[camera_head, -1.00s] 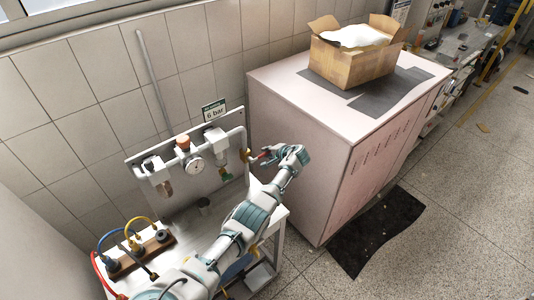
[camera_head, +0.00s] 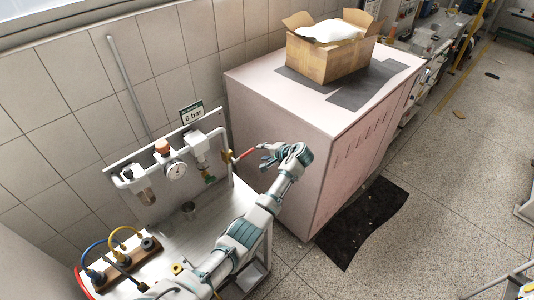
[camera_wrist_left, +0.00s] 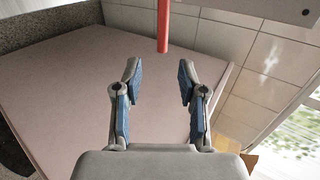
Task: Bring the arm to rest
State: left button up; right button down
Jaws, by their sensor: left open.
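My left arm reaches in from the bottom of the head view. Its gripper (camera_head: 266,160) is near the red handle (camera_head: 247,153) on the pipe panel, beside the pink cabinet. In the left wrist view the two blue-padded fingers (camera_wrist_left: 157,95) stand apart with nothing between them. The red handle (camera_wrist_left: 163,25) shows there beyond the fingertips, apart from them. My right gripper is in neither view.
The wall panel carries pipes, a gauge (camera_head: 176,171) and a "6 bar" sign (camera_head: 192,114). The pink cabinet (camera_head: 300,135) bears an open cardboard box (camera_head: 330,62). A dark mat (camera_head: 362,222) lies on the floor. Open floor is at the right.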

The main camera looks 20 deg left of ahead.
pick_arm(q)
jog(key=shift+v, duration=1.05)
jog(key=shift+f, duration=0.15)
